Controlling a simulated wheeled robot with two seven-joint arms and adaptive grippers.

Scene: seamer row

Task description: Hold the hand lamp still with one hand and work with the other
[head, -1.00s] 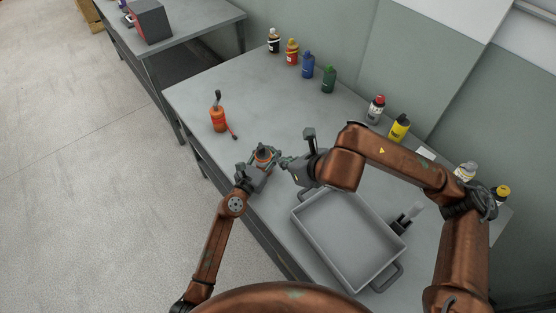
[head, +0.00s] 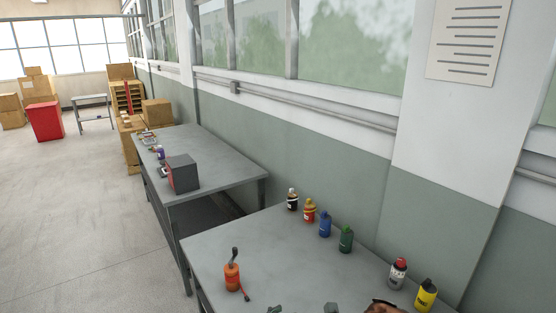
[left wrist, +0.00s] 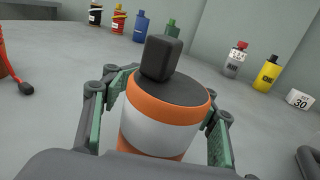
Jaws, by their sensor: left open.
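An orange cylinder (left wrist: 165,125) with a pale band and a black top carrying an upright dark block fills the middle of the left wrist view. It may be the hand lamp. My left gripper (left wrist: 168,112) is open, with one green-lined finger on each side of it. I cannot tell whether the fingers touch it. The cylinder's lower part is hidden behind my gripper. My right gripper's fingers are out of the picture.
Several bottles line the back, including a green one (head: 346,239) and a yellow one (head: 426,295). A second table (head: 225,175) holds a red-and-grey box (head: 183,173).

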